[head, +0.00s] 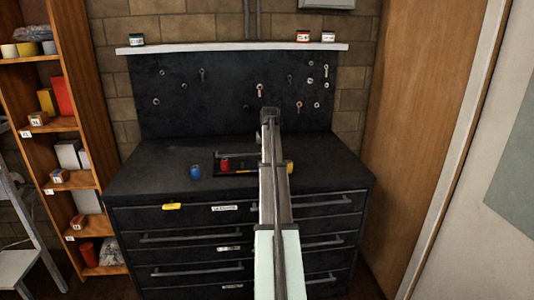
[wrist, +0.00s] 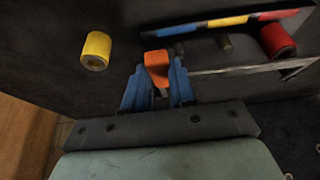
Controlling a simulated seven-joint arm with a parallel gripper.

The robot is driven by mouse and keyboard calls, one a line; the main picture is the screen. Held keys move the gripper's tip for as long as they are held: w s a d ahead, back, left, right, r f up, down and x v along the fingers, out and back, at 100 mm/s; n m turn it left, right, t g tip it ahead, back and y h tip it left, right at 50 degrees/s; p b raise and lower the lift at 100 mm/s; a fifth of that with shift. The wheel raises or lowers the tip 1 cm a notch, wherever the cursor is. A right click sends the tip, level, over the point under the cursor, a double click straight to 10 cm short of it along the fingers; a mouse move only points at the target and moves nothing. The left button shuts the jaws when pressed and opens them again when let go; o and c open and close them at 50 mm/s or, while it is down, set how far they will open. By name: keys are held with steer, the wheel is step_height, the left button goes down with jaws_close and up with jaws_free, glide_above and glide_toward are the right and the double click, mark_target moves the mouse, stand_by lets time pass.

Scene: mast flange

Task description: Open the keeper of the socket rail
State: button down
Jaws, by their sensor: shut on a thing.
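The socket rail (wrist: 212,25) lies on the dark bench top and has blue, yellow and red bands. A red socket (wrist: 278,40) sits at its right part in the wrist view.
A loose yellow socket (wrist: 96,50) lies left of the keeper in the wrist view. A blue socket (head: 195,172) stands on the bench (head: 145,180), left of the rail. A dark pegboard (head: 220,85) rises behind. The bench's left part is clear.

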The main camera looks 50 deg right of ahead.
steer(key=shift+w+d+r+g+y, duration=0.25)
steer(key=shift+d+r+g+y, duration=0.05)
steer(key=shift+r, duration=0.2)
steer(key=shift+w+d+r+g+y, duration=0.25)
steer(key=shift+r+g+y, duration=0.05)
steer(key=shift+r, duration=0.15)
steer(key=shift+w+d+r+g+y, duration=0.2)
steer(key=shift+r+g+y, duration=0.15)
steer(key=shift+r, duration=0.1)
steer(key=shift+w+d+r+g+y, duration=0.15)
steer(key=shift+w+r+g+y, duration=0.05)
steer(key=shift+r+g+y, duration=0.45)
steer(key=shift+r, duration=0.05)
steer(key=c, duration=0.9)
jaws_free()
